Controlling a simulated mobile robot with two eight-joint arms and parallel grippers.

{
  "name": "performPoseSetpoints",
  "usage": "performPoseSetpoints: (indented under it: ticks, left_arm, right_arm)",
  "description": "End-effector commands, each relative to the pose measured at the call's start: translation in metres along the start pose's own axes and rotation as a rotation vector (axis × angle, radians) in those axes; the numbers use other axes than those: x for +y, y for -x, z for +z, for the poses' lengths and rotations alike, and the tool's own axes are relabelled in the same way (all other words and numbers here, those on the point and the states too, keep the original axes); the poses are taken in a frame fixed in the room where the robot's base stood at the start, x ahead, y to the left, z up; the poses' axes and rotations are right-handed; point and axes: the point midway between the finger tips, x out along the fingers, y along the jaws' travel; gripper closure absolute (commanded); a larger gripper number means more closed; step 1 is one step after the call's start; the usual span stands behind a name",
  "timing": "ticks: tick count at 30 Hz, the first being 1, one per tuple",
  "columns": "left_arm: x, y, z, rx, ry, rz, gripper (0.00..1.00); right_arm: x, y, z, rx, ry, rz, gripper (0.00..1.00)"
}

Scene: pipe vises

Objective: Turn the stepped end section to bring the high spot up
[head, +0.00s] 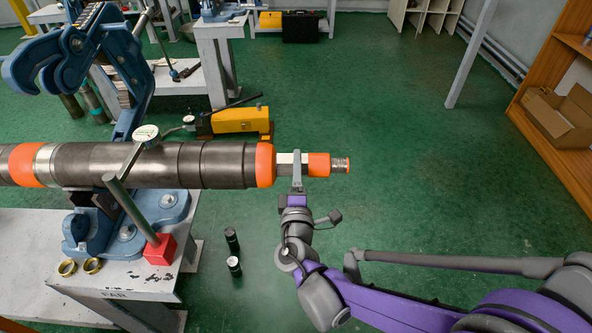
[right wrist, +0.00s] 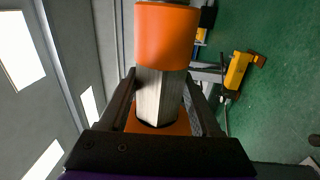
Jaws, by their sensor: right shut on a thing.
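A long dark pipe tool (head: 165,166) lies level across the left half of the head view, held at a blue pipe vise (head: 85,235). Its stepped end section (head: 284,164) sticks out at the right, with a pale flat-sided part between orange bands and a thin metal tip. My right gripper (head: 297,172) comes from below and is shut on the pale part. In the right wrist view the dark fingers flank this flat-sided part (right wrist: 157,95), below an orange band (right wrist: 165,35). A dial gauge (head: 146,133) sits at the top of the pipe. My left gripper is out of view.
A red block (head: 159,250) with a dark post stands on the white bench (head: 125,275). Two brass rings (head: 92,266) lie there. A yellow tool (head: 238,119) is behind the pipe. Small dark cylinders (head: 233,252) stand below it. The green floor at right is mostly clear.

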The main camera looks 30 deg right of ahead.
Motion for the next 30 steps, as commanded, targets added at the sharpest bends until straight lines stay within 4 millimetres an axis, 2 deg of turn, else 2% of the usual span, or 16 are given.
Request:
performPoseSetpoints:
  ticks: [6, 21, 22, 26, 27, 30]
  left_arm:
    - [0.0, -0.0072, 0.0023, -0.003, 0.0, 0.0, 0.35]
    - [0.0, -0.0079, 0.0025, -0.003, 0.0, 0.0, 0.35]
    - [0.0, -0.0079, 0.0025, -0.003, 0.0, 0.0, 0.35]
    - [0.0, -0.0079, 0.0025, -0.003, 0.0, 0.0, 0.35]
    - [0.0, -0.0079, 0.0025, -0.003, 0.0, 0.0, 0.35]
    - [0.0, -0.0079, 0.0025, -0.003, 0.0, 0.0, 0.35]
  right_arm:
    - [-0.0019, -0.0005, 0.0003, -0.001, 0.0, 0.059, 0.91]
    - [-0.0001, -0.0012, 0.0006, -0.003, -0.001, 0.077, 0.91]
    - [0.0, -0.0013, 0.0006, -0.003, -0.001, 0.077, 0.31]
    - [-0.0001, -0.0011, 0.0005, -0.003, -0.001, 0.077, 0.08]
    - [-0.0001, -0.0011, 0.0005, -0.002, 0.0, 0.077, 0.05]
    - [-0.0002, -0.0009, 0.0004, -0.002, 0.0, 0.076, 0.05]
